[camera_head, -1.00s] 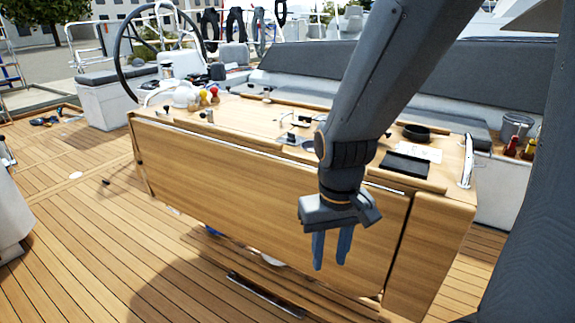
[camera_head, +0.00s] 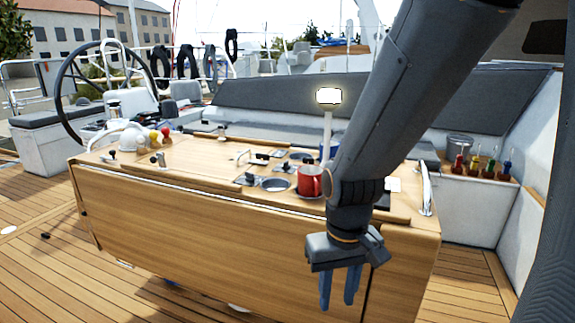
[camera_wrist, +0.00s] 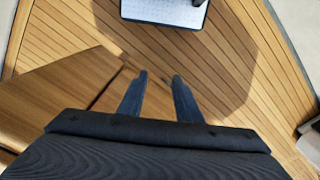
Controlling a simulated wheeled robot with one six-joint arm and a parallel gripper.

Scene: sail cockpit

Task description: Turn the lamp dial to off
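A lamp (camera_head: 328,97) with a bright white head stands on a pale post (camera_head: 327,135) at the back of the cockpit table (camera_head: 215,235). Its lower part is hidden behind the red mug and my arm. I cannot make out a dial on it. My gripper (camera_head: 339,289) hangs in front of the table's near side, below the tabletop, with its fingers pointing down. Its two fingers are apart with nothing between them. In the wrist view my gripper (camera_wrist: 158,78) is also open and empty over the deck.
A red mug (camera_head: 310,181) stands on the table near my forearm. Small fittings and an empty round holder (camera_head: 275,184) lie left of it. A steel handle (camera_head: 426,190) rises at the right end. Bottles (camera_head: 481,165) stand in a rack behind. Open deck (camera_head: 28,240) lies at left.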

